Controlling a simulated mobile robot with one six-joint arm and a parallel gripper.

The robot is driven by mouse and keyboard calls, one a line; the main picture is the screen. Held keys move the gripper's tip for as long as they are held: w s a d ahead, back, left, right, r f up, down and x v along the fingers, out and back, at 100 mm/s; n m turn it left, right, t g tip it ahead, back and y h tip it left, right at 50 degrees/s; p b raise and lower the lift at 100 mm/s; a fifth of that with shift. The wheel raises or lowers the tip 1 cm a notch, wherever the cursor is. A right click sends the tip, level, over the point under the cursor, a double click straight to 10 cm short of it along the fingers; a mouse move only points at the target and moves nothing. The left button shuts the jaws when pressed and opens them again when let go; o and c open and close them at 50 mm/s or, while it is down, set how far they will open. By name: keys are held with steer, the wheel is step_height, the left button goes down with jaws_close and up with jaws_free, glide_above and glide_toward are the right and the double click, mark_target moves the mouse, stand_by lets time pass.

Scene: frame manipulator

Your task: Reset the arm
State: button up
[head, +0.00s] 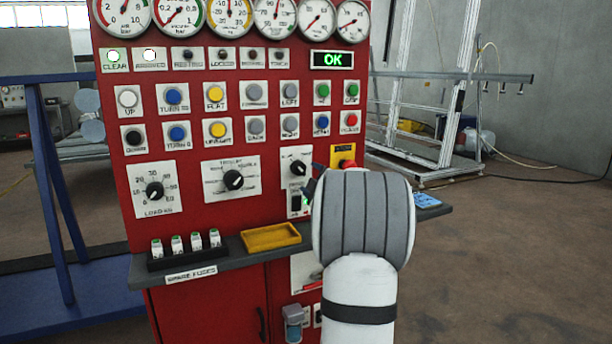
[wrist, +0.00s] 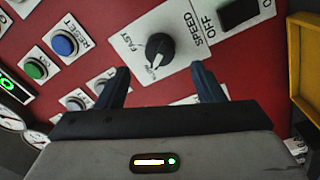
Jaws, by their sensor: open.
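My gripper (head: 314,179) is at the red control panel (head: 230,140), its two dark fingers showing at the left of my wrist. In the wrist view my gripper (wrist: 161,78) is open, with nothing between its fingers. The black speed knob (wrist: 160,48) lies just beyond and between the fingertips; I cannot tell whether they touch the panel. The knob also shows in the head view (head: 298,168). My wrist hides part of the panel's lower right.
A ledge (head: 225,262) juts out below the controls, with a yellow tray (head: 270,237) and several spare fuses (head: 195,242). A yellow plate with a red button (head: 345,162) is close right of my fingers. The display (head: 333,60) reads OK. Open floor lies right.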

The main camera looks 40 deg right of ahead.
steer(key=shift+v, duration=0.8)
steer(key=s+a+r+m+g+p, duration=0.2)
steer(key=a+p, duration=0.2)
steer(key=a, duration=0.3)
steer(key=s+a+r+m+g+p, duration=0.2)
steer(key=a+m+g+p, duration=0.15)
steer(key=a, duration=0.35)
steer(key=s+a+r+m+g+p, duration=0.2)
steer(key=s+a+p, duration=0.1)
steer(key=a+p, duration=0.3)
steer(key=s+a+f+m+g+y+p, duration=0.2)
steer(key=s+a+g+y+p, duration=0.2)
steer(key=s+a, duration=1.6)
steer(key=s+g+p, duration=0.3)
steer(key=shift+a+f+m+g+p, duration=0.25)
steer(key=shift+a+m+g+p, duration=0.05)
steer(key=shift+m+g+p, duration=0.05)
